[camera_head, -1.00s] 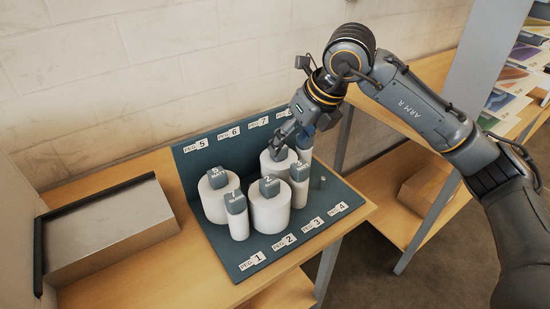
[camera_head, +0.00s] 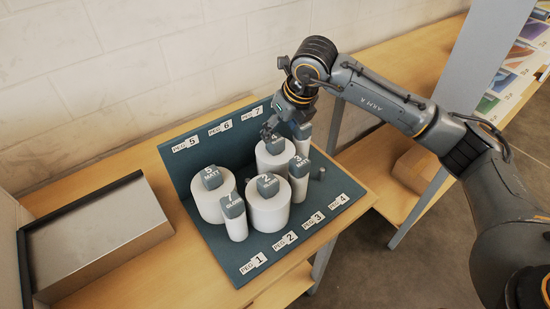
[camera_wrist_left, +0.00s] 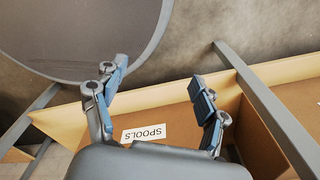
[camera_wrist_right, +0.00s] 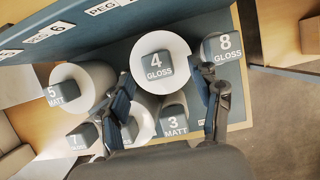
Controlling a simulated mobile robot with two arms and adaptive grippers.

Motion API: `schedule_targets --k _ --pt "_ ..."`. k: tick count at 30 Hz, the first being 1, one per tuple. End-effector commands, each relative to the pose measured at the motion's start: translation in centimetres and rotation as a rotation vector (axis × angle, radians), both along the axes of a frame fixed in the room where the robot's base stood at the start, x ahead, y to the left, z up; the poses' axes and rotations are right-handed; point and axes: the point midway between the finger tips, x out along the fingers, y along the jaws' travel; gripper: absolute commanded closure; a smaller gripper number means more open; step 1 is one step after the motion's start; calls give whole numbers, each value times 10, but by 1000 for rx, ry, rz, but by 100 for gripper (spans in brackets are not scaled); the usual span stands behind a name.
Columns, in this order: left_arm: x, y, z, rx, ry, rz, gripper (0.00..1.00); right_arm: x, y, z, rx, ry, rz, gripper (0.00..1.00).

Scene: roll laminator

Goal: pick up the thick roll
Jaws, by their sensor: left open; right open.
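Three thick white rolls stand on a dark teal peg board: 4 GLOSS (camera_head: 272,160) at the back, 5 MATT (camera_head: 210,205) at the left, and 2 GLOSS (camera_head: 267,213) in front. My right gripper (camera_head: 282,133) is open and empty, at the top of roll 4 GLOSS. In the right wrist view, the label block of roll 4 (camera_wrist_right: 157,65) shows ahead, between the spread fingers (camera_wrist_right: 165,84); I see no contact. My left gripper (camera_wrist_left: 158,75) is open and empty, away from the rolls, over a cardboard box labelled SPOOLS (camera_wrist_left: 145,134).
Thinner rolls crowd around: 7 GLOSS (camera_head: 236,224), 3 MATT (camera_head: 298,185), and 8 GLOSS (camera_wrist_right: 222,47) close beside roll 4. A bare peg (camera_head: 316,173) is at the right. The board's upright back (camera_head: 215,145) rises behind. A metal-topped box (camera_head: 95,235) stands at left.

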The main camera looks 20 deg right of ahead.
Motion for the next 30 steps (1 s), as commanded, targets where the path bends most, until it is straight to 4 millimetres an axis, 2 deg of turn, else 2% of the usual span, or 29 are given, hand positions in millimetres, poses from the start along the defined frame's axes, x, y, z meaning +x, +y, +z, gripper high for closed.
schedule_targets --k 3,6,12,19,20,28,29,30 --pt "22 -2 14 -3 -32 0 28 2 3 -10 0 5 1 36" --pt "31 -3 27 -5 -47 0 28 6 7 -24 -1 6 2 36" --pt "24 -2 30 -4 -37 0 28 15 10 -46 0 2 0 36" --pt "14 -1 28 -3 -21 0 28 15 10 -48 1 0 1 36" --pt "13 -1 28 -2 -20 0 28 15 10 -48 1 0 1 40" --pt "13 -1 28 -2 -20 0 28 15 10 -48 1 0 0 95" --pt "13 -1 28 -2 -20 0 28 15 10 -48 1 0 0 100" --pt "13 -1 28 -2 -20 0 28 15 10 -48 1 0 0 100"
